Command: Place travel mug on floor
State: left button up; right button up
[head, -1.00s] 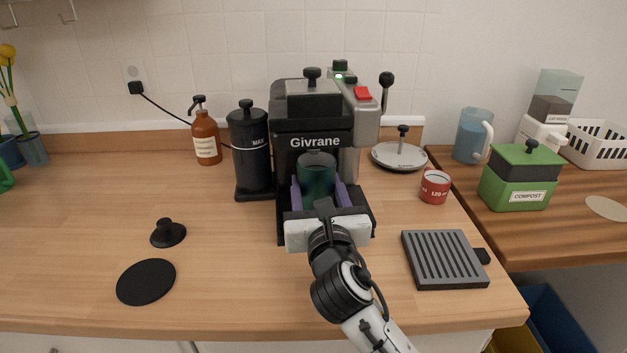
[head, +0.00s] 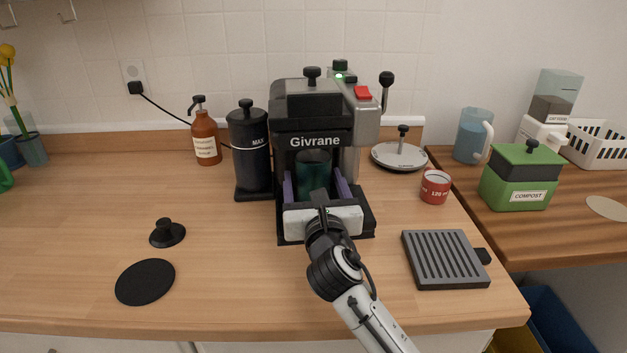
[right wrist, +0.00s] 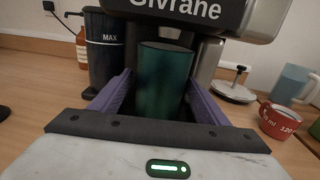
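The travel mug (head: 313,172) is a dark green cylinder standing upright in the bay of the black Givrane coffee machine (head: 315,112). It also shows in the right wrist view (right wrist: 165,82). My right gripper (head: 317,188) is in front of the machine, its purple fingers spread on either side of the mug. In the right wrist view the fingers (right wrist: 160,95) are open, with a gap between each finger and the mug. The mug's lower part is partly hidden by my gripper. My left gripper is not in view. The floor area under the counter is mostly hidden.
A black MAX canister (head: 250,150) stands close left of the machine. A red cup (head: 435,187) and a grey grooved tray (head: 445,258) lie to the right. A black disc (head: 146,282) and a black tamper-like knob (head: 167,233) are at left.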

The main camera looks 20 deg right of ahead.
jog(key=shift+s+r, duration=0.1)
jog(key=shift+r, duration=0.05)
jog(key=s+a, duration=0.2)
jog(key=s, duration=0.9)
jog(key=shift+s, duration=0.3)
jog(key=shift+a, duration=0.1)
dwell(1.8)
